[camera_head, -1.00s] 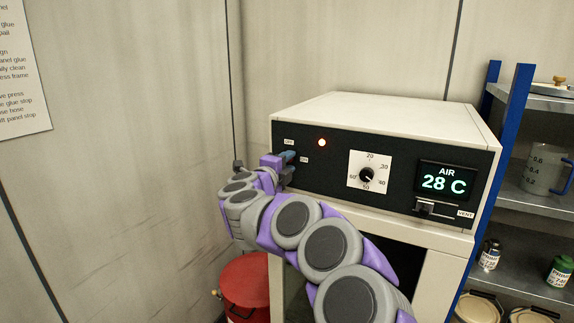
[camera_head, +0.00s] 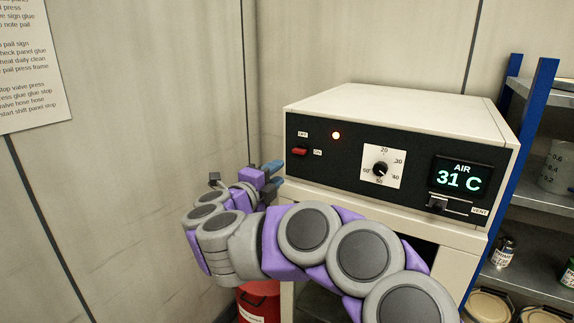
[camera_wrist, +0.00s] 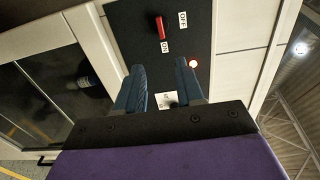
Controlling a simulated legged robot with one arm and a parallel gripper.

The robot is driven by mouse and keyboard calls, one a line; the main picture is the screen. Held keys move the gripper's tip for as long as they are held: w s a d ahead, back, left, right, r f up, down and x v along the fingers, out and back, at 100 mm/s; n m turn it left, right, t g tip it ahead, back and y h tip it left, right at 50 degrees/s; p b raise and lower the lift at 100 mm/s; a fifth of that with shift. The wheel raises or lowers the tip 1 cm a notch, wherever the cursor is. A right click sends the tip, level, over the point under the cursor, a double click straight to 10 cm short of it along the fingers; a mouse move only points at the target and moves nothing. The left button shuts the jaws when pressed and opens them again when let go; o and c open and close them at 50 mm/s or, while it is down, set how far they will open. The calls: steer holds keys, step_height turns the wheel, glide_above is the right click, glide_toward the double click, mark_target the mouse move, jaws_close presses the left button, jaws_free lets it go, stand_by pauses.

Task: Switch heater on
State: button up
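The heater (camera_head: 400,115) is a white box with a black front panel. Its red switch (camera_head: 299,152) sits at the panel's left between two small labels; it also shows in the wrist view (camera_wrist: 161,28), with its outer end at the ON label. An indicator lamp (camera_head: 336,135) glows orange. The display (camera_head: 460,178) reads AIR 31 C. My gripper (camera_head: 273,173) is in front of and below the switch, off to its left, not touching it. In the wrist view its two blue fingers (camera_wrist: 160,82) are apart with nothing between them.
A dial (camera_head: 380,168) and a vent slider (camera_head: 438,204) are on the same panel. A red bucket (camera_head: 258,302) stands below my arm. Shelves with a blue frame (camera_head: 525,150) are at right. Free wall space lies left of the heater.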

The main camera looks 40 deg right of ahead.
steer(key=v, duration=0.3)
steer(key=shift+s+a, duration=0.1)
steer(key=shift+a, duration=0.25)
